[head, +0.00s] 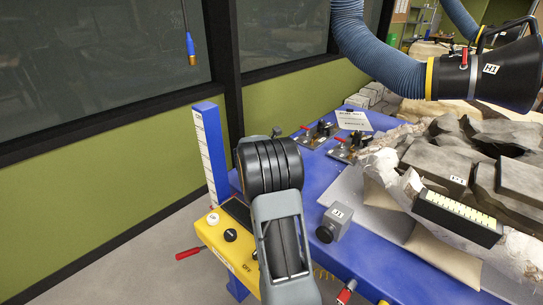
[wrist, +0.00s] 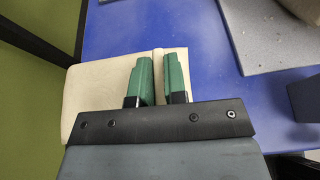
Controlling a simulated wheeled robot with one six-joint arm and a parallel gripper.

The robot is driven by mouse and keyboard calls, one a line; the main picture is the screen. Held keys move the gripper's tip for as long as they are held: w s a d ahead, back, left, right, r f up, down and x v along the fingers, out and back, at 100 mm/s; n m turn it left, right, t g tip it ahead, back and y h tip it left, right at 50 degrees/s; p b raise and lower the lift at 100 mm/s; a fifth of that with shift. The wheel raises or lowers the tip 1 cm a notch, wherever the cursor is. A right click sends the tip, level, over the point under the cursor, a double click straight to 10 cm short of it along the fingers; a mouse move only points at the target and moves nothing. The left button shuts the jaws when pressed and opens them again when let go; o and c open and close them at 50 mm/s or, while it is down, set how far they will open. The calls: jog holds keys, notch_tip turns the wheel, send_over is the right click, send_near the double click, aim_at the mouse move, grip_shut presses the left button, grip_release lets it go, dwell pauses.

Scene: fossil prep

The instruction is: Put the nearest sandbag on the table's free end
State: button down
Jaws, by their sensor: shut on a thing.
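A beige sandbag (wrist: 95,90) lies under my gripper (wrist: 158,68) in the wrist view. The two green fingers are shut on the raised ridge in its middle. The bag is over the left edge of the blue table (wrist: 212,75), its left part beyond that edge in the picture. I cannot tell whether it touches the top. In the head view my arm hides the gripper and the held bag. The blue table (head: 318,178) runs to the right there. Another beige sandbag (head: 445,256) lies beside the fossil block (head: 435,160).
A grey box (head: 334,222) stands on the table right of my arm. A yellow control panel (head: 225,245) and a blue scaled post (head: 211,150) stand at the left. Clamps (head: 320,133) sit at the back. A black extraction hood (head: 490,70) hangs at the upper right.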

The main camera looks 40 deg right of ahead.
jog(key=d+f, duration=0.2)
jog(key=d, duration=0.1)
jog(key=d+f, duration=0.2)
jog(key=shift+d+f, duration=0.35)
jog(key=shift+d, duration=0.05)
jog(key=shift+w+d+f+p, duration=0.15)
jog(key=shift+d+f, duration=0.25)
jog(key=shift+f, duration=0.85)
jog(key=shift+s+d+f+p, duration=0.15)
jog(key=shift+d+f, duration=0.25)
jog(key=shift+f, duration=0.8)
jog(key=shift+w+f, duration=0.1)
jog(key=shift+f, duration=0.05)
jog(key=c, duration=1.2)
grip_release()
jog(key=shift+a+f, duration=0.1)
jog(key=shift+f, duration=0.05)
jog(key=shift+o, duration=0.2)
